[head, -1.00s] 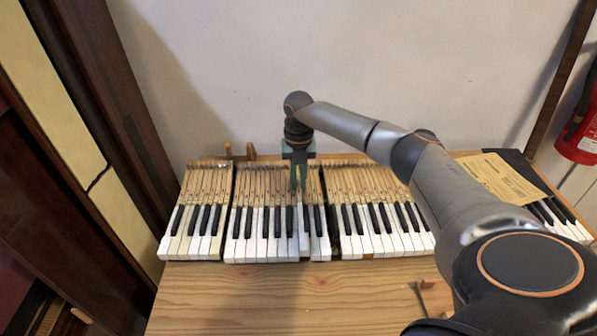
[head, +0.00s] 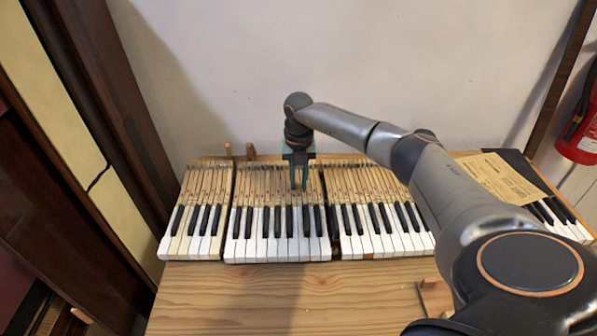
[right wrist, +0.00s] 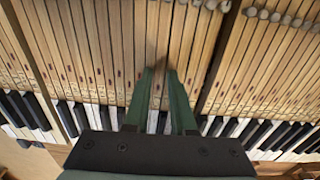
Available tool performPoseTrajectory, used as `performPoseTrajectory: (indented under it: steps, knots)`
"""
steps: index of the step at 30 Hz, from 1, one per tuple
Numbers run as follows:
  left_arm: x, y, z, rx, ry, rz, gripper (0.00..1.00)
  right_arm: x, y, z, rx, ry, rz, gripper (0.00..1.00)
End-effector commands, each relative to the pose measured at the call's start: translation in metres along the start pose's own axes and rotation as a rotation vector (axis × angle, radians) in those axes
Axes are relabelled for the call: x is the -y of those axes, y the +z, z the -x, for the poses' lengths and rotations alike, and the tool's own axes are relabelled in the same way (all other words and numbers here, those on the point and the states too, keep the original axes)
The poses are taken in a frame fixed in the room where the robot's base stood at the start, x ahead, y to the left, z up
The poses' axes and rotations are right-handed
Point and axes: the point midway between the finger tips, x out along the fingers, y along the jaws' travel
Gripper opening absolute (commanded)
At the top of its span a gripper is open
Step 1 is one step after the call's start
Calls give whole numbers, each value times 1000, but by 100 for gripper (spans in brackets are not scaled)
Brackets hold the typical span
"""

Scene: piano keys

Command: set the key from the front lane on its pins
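The piano keys lie in blocks on the wooden bench. The middle block (head: 262,250) has pale wooden key sticks behind white and black fronts. My right gripper (head: 299,188) points down over the sticks of this block, towards its right side. In the right wrist view its two green fingers (right wrist: 160,75) stand apart, with pale sticks showing between them. The white fronts below the gripper (head: 304,250) form an even row, so I cannot single out the task's key. The pins under the keys are hidden. My left gripper is not in view.
Another key block (head: 195,245) stands at left and one (head: 385,243) at right, with narrow gaps between. A paper sheet (head: 497,177) lies at the right. The bench front (head: 270,295) is bare except for a small wooden piece (head: 435,297) near my arm.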

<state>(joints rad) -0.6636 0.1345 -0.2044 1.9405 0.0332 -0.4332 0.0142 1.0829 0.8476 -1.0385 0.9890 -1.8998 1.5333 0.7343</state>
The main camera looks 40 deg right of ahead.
Motion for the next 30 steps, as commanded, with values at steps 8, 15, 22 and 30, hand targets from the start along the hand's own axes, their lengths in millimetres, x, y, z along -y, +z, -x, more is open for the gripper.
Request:
performPoseTrajectory:
  steps: [8, 15, 22, 30]
  knots:
    - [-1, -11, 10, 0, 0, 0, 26, 0, 0, 16, 0, 0, 0, 24]
    - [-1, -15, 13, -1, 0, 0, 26, 0, 0, 21, 0, 0, 0, 24]
    - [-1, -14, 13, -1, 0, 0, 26, 0, 0, 21, 0, 0, 0, 31]
    - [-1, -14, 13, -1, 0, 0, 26, 0, 0, 21, 0, 0, 0, 58]
